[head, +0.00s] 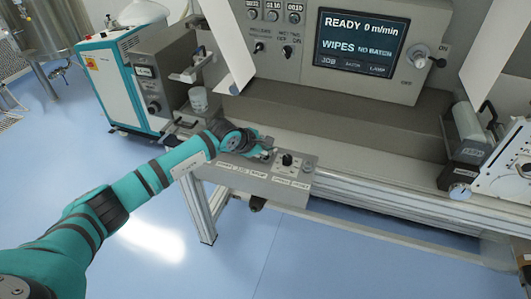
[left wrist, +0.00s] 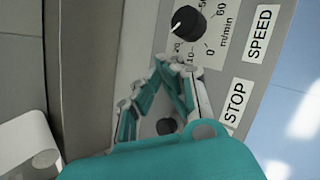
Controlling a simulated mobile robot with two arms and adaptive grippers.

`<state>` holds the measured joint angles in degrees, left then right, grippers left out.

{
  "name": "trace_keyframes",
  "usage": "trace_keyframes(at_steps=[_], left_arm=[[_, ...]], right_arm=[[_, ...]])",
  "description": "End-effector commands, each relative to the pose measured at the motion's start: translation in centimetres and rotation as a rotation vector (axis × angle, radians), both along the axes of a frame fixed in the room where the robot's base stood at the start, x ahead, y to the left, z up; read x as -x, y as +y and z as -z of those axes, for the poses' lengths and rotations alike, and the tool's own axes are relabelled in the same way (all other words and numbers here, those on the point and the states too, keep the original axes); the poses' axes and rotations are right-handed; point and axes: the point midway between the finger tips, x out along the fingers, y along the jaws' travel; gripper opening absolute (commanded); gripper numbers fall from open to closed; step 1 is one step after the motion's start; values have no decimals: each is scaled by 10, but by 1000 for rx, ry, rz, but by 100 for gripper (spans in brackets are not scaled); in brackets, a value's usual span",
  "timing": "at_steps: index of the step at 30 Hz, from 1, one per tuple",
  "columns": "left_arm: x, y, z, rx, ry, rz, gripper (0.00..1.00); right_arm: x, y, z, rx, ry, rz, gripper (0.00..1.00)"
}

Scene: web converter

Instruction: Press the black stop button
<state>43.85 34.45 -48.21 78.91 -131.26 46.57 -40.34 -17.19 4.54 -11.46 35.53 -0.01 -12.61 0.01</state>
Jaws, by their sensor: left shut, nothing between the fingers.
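The grey control box (head: 270,179) juts out from the machine front. In the left wrist view, a dark round button (left wrist: 166,126) shows between my finger links, left of the STOP label (left wrist: 235,103); it looks like the black stop button, partly framed by the fingers. In the head view my arm and hand hide it. My left gripper (head: 266,151) is over the box's top, shut and empty; its fingers (left wrist: 172,62) meet near the speed knob in the left wrist view. I cannot tell if the tips touch the panel. My right gripper is not in view.
A black speed knob (head: 287,159) stands on the box, close to the fingertips; it also shows in the left wrist view (left wrist: 187,22) beside the SPEED label (left wrist: 262,33). The screen (head: 360,42) reads READY, 0 m/min. Blue floor (head: 250,240) lies open in front.

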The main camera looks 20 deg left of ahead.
Motion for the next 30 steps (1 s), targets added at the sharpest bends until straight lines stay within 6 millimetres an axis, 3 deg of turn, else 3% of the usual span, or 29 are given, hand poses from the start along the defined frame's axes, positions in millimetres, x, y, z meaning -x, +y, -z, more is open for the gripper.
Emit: trace_keyframes(at_steps=[7, 20, 30], left_arm=[[0, 0, -15, -1, 1, 0, 0], [0, 0, -19, 0, 0, 0, 0], [0, 0, -51, 1, -1, 0, 0]], right_arm=[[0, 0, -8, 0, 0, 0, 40], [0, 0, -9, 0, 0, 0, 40], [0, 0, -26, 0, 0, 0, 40]])
